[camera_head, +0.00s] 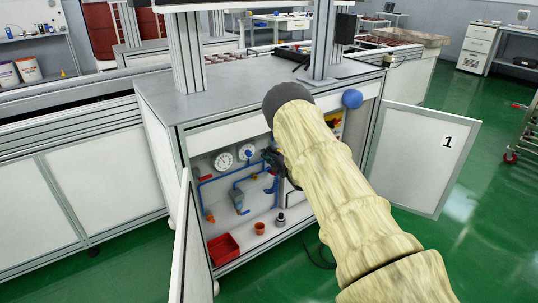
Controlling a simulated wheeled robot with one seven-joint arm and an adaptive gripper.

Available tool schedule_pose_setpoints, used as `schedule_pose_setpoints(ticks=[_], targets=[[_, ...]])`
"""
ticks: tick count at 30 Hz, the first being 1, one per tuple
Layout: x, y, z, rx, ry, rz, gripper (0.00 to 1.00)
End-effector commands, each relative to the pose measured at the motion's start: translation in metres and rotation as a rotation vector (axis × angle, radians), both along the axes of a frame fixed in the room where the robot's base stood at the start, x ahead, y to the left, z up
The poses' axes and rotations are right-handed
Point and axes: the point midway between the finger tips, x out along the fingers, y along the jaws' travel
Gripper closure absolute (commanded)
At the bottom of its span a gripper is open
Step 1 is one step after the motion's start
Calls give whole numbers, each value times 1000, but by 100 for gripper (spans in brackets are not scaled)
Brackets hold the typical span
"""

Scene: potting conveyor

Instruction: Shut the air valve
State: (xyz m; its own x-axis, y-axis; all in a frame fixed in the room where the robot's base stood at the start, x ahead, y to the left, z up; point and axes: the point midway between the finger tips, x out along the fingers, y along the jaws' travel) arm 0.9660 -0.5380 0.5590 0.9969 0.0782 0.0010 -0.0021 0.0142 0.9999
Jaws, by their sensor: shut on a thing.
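The open cabinet under the grey bench holds blue pipework (206,196) with two round white gauges (223,161) above it. My gripper (272,161) is dark and reaches into the cabinet at the right part of the pipework, just right of the gauges. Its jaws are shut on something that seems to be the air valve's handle. The fingertips and the held part are mostly hidden by the gripper and my pale-sleeved arm, so the handle's angle cannot be seen.
The left door (183,240) and the right door marked 1 (417,157) stand open. A red bin (222,248) and a small orange cup (259,228) sit on the cabinet floor. Green floor (473,225) is clear at the right, up to a wheeled rack.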

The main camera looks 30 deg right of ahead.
Motion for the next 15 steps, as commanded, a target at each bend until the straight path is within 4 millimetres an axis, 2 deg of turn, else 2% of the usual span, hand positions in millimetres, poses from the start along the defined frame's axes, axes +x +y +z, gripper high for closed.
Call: schedule_pose_setpoints(ticks=[9,10,12,13,15], targets=[[-1,0,-2,-1,3,0,100],[-1,0,-2,-1,3,0,82],[-1,0,-2,0,3,0,70],[-1,0,-2,0,3,0,65],[-1,0,-2,0,2,0,65]])
